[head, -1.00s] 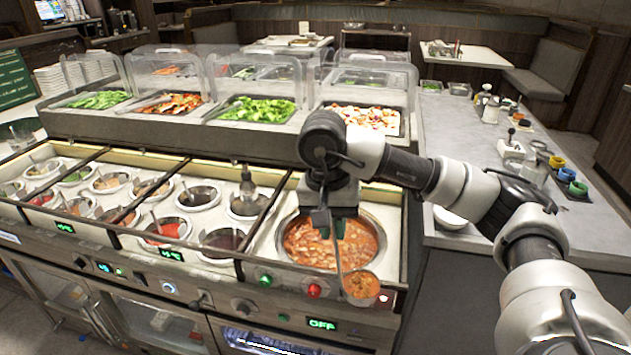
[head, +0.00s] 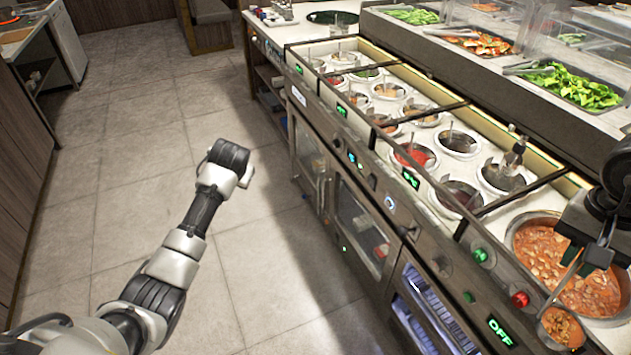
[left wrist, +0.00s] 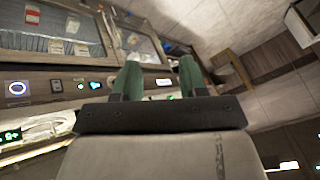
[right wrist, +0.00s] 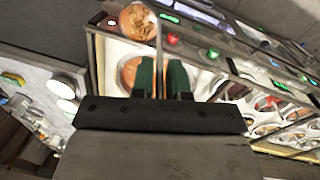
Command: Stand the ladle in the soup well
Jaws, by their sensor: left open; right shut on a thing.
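The ladle (head: 562,327) hangs from my right gripper (head: 597,254), its bowl down and holding orange chunky soup. The right gripper is shut on the ladle's thin handle, which also shows between the fingers in the right wrist view (right wrist: 159,55). The soup well (head: 530,222) is a round pot of orange soup at the right. The gripper is above it, and the ladle's bowl appears at its near rim by the front panel; its exact height is unclear. My left gripper (left wrist: 158,78) is open and empty, out over the aisle floor.
Several smaller sauce wells (head: 410,155) with utensils run along the counter beside the soup well. A front panel (head: 450,265) with knobs and lights borders them. Covered salad trays (head: 575,85) stand behind. The tiled floor (head: 130,130) at left is clear.

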